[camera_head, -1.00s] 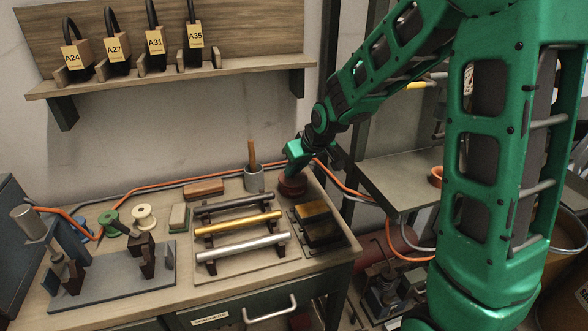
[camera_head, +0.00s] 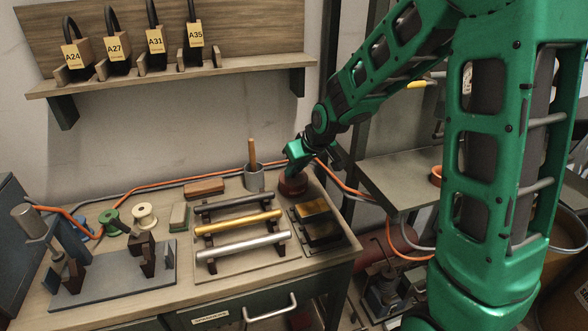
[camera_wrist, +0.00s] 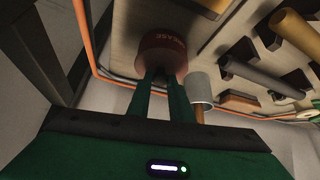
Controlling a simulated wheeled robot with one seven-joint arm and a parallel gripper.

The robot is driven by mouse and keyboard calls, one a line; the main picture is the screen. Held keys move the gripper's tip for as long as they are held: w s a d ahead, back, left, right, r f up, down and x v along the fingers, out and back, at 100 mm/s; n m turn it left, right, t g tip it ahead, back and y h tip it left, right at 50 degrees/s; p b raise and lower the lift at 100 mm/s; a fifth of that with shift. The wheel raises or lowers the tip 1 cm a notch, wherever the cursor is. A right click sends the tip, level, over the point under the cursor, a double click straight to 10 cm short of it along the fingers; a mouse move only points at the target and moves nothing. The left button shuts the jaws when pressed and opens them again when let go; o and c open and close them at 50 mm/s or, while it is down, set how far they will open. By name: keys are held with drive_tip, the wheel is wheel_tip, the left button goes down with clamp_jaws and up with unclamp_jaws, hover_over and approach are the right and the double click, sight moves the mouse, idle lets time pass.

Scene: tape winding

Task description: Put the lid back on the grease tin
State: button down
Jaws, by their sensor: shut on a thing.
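The grease tin (camera_head: 293,187) is dark red and stands at the back right of the bench, below my gripper. In the wrist view the tin (camera_wrist: 164,52) shows its lettered side. My gripper (camera_wrist: 163,76) points down over the tin's top, its two fingers close together and shut on the lid. The fingers and the dim light hide most of the lid, and I cannot make out its edge or any gap between it and the tin.
A grey cup (camera_head: 254,179) with a wooden handle in it stands just left of the tin. A rack with rods (camera_head: 240,223) and a dark tray with blocks (camera_head: 318,222) lie in front. An orange cable (camera_head: 150,188) runs behind.

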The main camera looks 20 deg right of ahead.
drive_tip(key=c, duration=1)
unclamp_jaws()
drive_tip(key=shift+r, duration=0.15)
drive_tip(key=shift+r, duration=3.35)
drive_tip(key=shift+c, duration=0.8)
